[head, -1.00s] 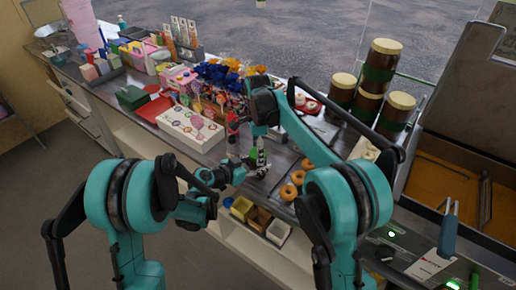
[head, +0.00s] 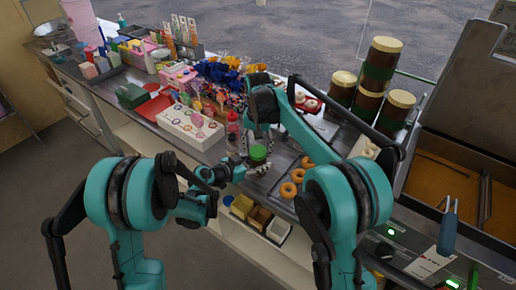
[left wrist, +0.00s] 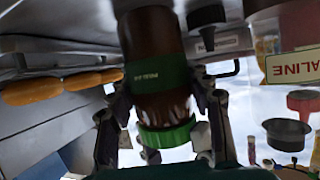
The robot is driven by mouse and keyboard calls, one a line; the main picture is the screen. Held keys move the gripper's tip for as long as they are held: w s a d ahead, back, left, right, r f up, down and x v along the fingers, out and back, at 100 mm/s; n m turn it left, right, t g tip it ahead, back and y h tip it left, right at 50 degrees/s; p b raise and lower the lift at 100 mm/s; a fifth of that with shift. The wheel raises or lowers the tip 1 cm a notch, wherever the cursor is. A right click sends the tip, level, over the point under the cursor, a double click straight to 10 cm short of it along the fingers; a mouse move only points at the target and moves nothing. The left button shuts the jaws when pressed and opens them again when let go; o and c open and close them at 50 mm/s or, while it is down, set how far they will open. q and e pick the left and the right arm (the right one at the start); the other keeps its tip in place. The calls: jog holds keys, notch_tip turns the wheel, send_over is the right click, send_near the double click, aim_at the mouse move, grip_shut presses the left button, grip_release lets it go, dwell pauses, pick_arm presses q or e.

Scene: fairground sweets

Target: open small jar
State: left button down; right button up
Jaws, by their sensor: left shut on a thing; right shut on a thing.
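The small jar shows in the left wrist view as a dark brown body (left wrist: 157,103) between the fingers of my left gripper (left wrist: 163,108), which is shut on it. Its green lid (left wrist: 166,136) sits at the end nearer that camera. In the head view the green lid (head: 258,153) shows just above my left gripper (head: 254,168). My right gripper (head: 247,146) comes down beside the lid and appears shut on it; its contact is partly hidden. I cannot tell whether the lid is loose.
A red-capped bottle (head: 232,131) stands just left of the jar. Ring doughnuts (head: 289,190) lie to the right. A white box (head: 190,127) is at the left, and large brown jars (head: 381,62) stand at the back right. Small bins (head: 259,217) hang below the front edge.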

jog(key=n, duration=2.2)
jog(key=shift+r, duration=0.3)
jog(key=shift+r, duration=0.85)
